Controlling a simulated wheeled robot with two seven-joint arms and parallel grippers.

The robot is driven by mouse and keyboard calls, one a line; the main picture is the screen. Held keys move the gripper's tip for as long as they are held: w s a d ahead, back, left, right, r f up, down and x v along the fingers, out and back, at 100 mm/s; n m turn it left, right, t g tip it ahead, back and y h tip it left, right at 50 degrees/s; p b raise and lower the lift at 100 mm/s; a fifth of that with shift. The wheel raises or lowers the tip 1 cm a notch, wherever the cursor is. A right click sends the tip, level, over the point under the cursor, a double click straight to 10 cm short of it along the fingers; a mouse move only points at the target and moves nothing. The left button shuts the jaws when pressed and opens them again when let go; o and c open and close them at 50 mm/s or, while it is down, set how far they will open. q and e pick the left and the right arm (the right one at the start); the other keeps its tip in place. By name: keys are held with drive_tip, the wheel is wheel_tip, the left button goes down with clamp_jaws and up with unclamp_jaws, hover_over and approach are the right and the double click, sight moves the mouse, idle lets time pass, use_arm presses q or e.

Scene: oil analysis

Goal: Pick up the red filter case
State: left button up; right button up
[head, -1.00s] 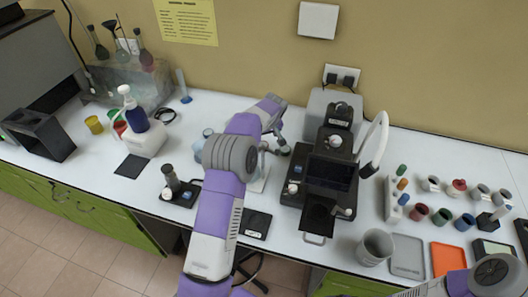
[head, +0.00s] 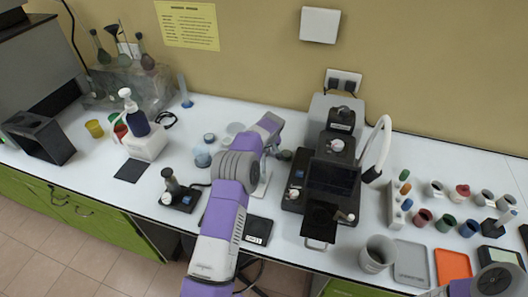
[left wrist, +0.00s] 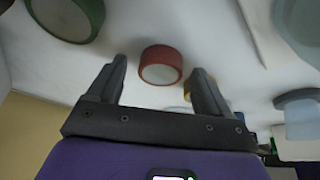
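The red filter case (left wrist: 161,65), a short round red ring with a pale face, lies on the white surface in the left wrist view. My left gripper (left wrist: 158,67) is open and empty. The case shows between its two fingers, a little beyond them; I see no contact. My right gripper is out of view; only part of my right arm shows at the lower right corner.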

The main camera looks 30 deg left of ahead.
use_arm(q)
drive_tip(key=c, duration=1.1)
